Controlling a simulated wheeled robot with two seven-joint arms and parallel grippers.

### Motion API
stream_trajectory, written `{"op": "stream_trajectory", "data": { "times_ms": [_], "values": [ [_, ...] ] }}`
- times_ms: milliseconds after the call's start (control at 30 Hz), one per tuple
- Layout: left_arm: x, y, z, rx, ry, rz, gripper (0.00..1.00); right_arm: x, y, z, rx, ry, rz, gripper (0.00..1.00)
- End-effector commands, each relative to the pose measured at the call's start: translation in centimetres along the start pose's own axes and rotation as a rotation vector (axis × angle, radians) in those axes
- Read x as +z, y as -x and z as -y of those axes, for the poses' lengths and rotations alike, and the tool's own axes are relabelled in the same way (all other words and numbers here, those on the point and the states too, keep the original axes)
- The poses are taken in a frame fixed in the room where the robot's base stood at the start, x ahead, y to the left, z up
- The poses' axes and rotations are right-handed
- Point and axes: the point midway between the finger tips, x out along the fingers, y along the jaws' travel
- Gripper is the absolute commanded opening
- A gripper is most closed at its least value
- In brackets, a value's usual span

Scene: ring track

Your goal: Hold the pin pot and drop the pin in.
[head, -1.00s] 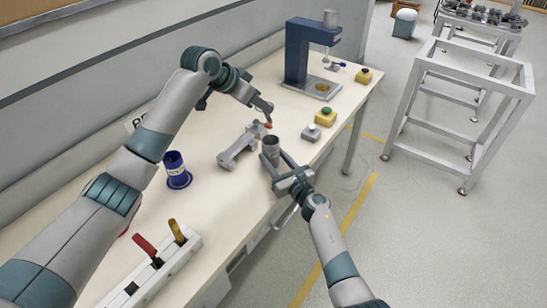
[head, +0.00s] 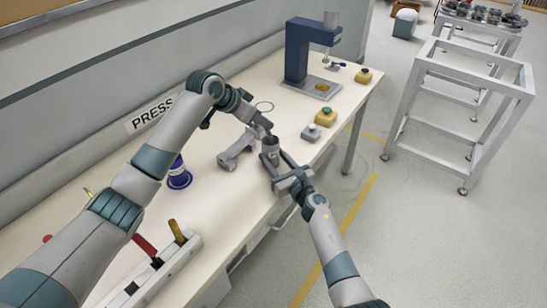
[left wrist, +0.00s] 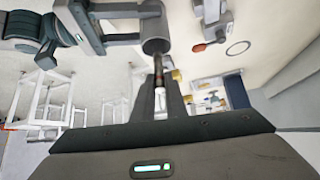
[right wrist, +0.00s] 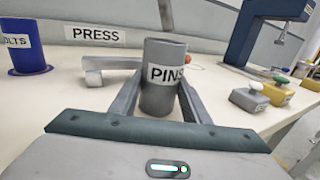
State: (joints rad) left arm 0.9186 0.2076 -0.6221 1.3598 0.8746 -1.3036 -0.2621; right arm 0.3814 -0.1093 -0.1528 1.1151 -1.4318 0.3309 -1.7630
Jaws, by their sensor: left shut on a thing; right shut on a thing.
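The grey pin pot (head: 270,150), labelled PINS in the right wrist view (right wrist: 161,90), is upright between the fingers of my right gripper (head: 279,163), which is shut on it near the table's front edge. My left gripper (head: 268,130) is directly above the pot's mouth, fingers pointing down. In the left wrist view it is shut on a thin dark pin (left wrist: 158,72), mostly hidden between the fingers. The pin's far end is at the pot (left wrist: 155,32); I cannot tell whether it is inside the rim.
A grey clamp fixture (head: 237,148) stands just left of the pot. A blue bolts pot (head: 179,178) is further left. A grey button box (head: 311,133) and yellow button box (head: 326,117) sit to the right. A blue press (head: 302,55) stands behind.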

Motion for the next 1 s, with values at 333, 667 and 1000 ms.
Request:
{"op": "stream_trajectory", "data": {
  "times_ms": [333,667,1000],
  "values": [
    [1.1,-1.2,-0.1,0.001,0.000,-0.001,0.00,0.0,0.0,0.0,0.000,0.000,0.000,0.21],
    [1.2,-1.3,-0.1,0.000,0.000,0.000,0.21,0.0,0.0,0.0,0.000,0.000,0.000,0.21],
    [1.2,-1.3,-0.1,0.000,0.000,0.001,0.34,0.0,0.0,0.0,0.000,0.000,0.000,0.21]
  ]
}}
